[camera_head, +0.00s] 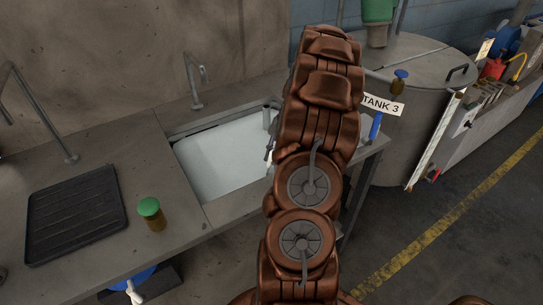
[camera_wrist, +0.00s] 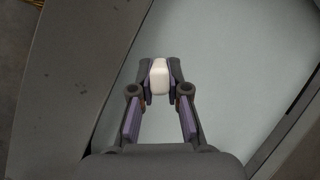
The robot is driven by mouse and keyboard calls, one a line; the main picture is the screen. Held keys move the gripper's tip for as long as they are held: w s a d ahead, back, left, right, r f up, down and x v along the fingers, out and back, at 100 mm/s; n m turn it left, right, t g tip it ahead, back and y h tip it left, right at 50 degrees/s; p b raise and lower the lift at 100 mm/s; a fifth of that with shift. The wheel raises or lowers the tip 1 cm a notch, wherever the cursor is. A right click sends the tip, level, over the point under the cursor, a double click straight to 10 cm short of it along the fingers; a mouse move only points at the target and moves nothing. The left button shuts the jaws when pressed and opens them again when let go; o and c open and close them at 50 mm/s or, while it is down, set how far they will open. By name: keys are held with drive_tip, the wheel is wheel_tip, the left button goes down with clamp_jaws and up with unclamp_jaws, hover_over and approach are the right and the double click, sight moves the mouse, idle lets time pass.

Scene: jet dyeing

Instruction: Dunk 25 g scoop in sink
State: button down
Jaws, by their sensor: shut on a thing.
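The sink (camera_head: 222,158) is a rectangular basin set in the grey counter, its inside a pale, even surface. My gripper (camera_wrist: 159,75) is over the sink in the wrist view. Its fingers are shut on a small white piece, the scoop (camera_wrist: 159,77), of which only a rounded block shows; the 25 g marking cannot be read. The pale sink surface (camera_wrist: 215,65) lies behind the fingers. Whether the scoop touches it, I cannot tell. In the head view my arm hides most of the gripper and the sink's right end.
A faucet (camera_head: 196,82) stands behind the sink. A black ribbed tray (camera_head: 75,212) and a green-capped jar (camera_head: 151,213) sit on the counter to the left. A blue container (camera_head: 130,279) is below the counter's front edge. A large round tank (camera_head: 418,75) stands right.

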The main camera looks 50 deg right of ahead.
drive_tip(key=shift+s+d, duration=0.25)
drive_tip(key=shift+d, duration=0.4)
drive_tip(key=shift+s+d, duration=0.2)
drive_tip(key=shift+d, duration=0.4)
drive_tip(key=shift+a, duration=0.15)
drive_tip(key=shift+w+a, duration=0.25)
drive_tip(key=shift+a, duration=0.4)
drive_tip(key=shift+w+a, duration=0.25)
drive_tip(key=shift+a, duration=0.35)
drive_tip(key=shift+b, duration=0.3)
drive_tip(key=d, duration=0.1)
drive_tip(key=s+d, duration=0.1)
drive_tip(key=shift+d, duration=0.4)
drive_tip(key=shift+a, duration=0.1)
